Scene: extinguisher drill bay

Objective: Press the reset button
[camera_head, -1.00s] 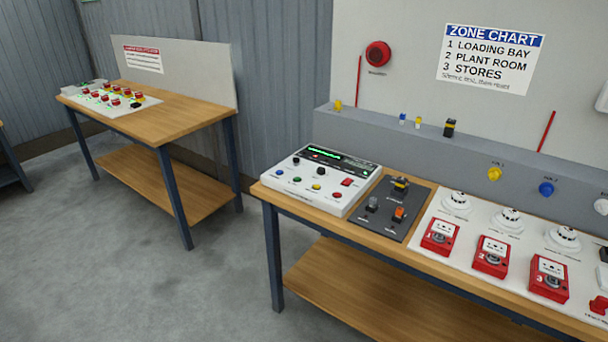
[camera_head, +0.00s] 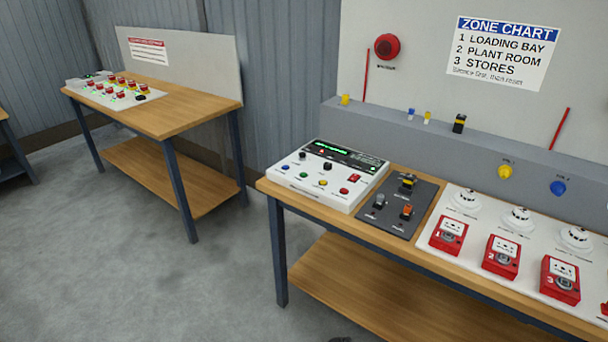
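A white control panel (camera_head: 330,174) sits on the left end of the near workbench. It has a dark display with green lettering and a row of small coloured buttons along its front: a blue button (camera_head: 284,168), a green button (camera_head: 302,175), a yellow button (camera_head: 323,183) and a red button (camera_head: 344,191). A red switch (camera_head: 354,178) and black knobs are behind them. The labels are too small to read, so I cannot tell which one is the reset button. My gripper is not in view.
A dark grey switch plate (camera_head: 399,217) and a white board with red call points (camera_head: 449,235) and detectors stand right of the panel on the wooden workbench (camera_head: 300,204). Another bench (camera_head: 185,118) with red buttons stands at the left. Grey floor (camera_head: 130,270) between them is clear.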

